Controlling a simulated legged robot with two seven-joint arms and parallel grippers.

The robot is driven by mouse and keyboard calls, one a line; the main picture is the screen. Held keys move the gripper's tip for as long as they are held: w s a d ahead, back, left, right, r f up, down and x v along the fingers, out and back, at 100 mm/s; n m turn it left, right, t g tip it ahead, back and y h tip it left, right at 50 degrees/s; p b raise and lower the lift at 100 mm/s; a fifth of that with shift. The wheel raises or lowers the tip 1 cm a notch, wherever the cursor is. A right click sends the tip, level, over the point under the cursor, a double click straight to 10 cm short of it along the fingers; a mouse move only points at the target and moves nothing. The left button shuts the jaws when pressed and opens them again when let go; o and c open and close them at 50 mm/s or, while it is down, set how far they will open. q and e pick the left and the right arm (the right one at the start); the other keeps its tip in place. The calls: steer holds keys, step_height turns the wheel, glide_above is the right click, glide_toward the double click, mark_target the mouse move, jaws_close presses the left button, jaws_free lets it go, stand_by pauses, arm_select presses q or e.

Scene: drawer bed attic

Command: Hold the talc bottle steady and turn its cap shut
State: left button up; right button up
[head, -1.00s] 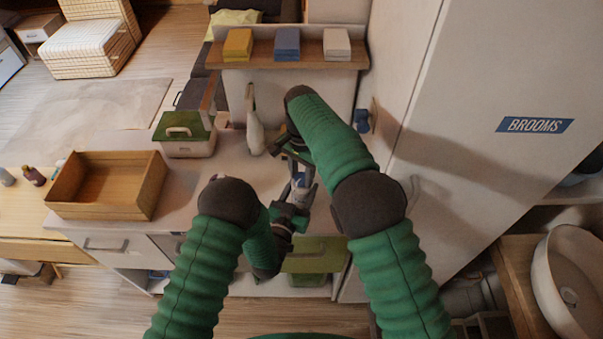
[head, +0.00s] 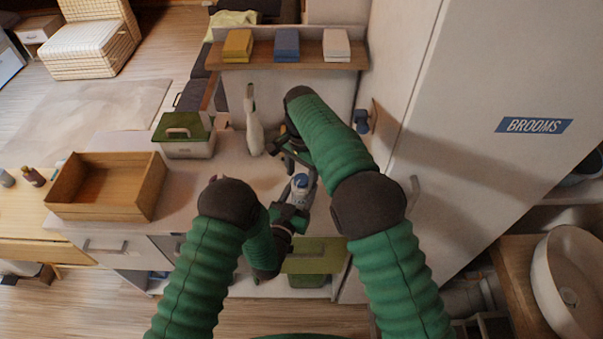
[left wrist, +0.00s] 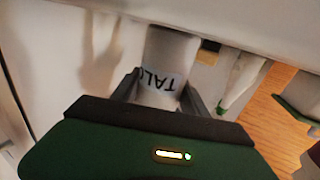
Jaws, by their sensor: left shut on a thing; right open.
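The talc bottle (head: 300,192) is pale, with a blue cap (head: 300,180) on its top, over the counter in the middle of the head view. My left gripper (head: 296,205) is shut on the bottle's body. In the left wrist view the white bottle (left wrist: 172,50) with its TALC label stands between my two fingers; its top is out of that picture. My right gripper (head: 291,157) is open, just beyond the cap. The right forearm partly hides it, and I cannot tell whether a finger touches the cap.
A white spray bottle (head: 253,125) stands behind, left of my right gripper. A green-lidded box (head: 188,148) and an open wooden box (head: 105,208) are on the left. A shelf (head: 245,53) holds several coloured blocks. A tall cupboard marked BROOMS (head: 470,80) bounds the right.

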mark_target(301, 178)
step_height(301, 178, up, 12)
stand_by(0.4)
steer(key=shift+w, duration=0.1)
arm_select(q)
steer(key=o, duration=1.6)
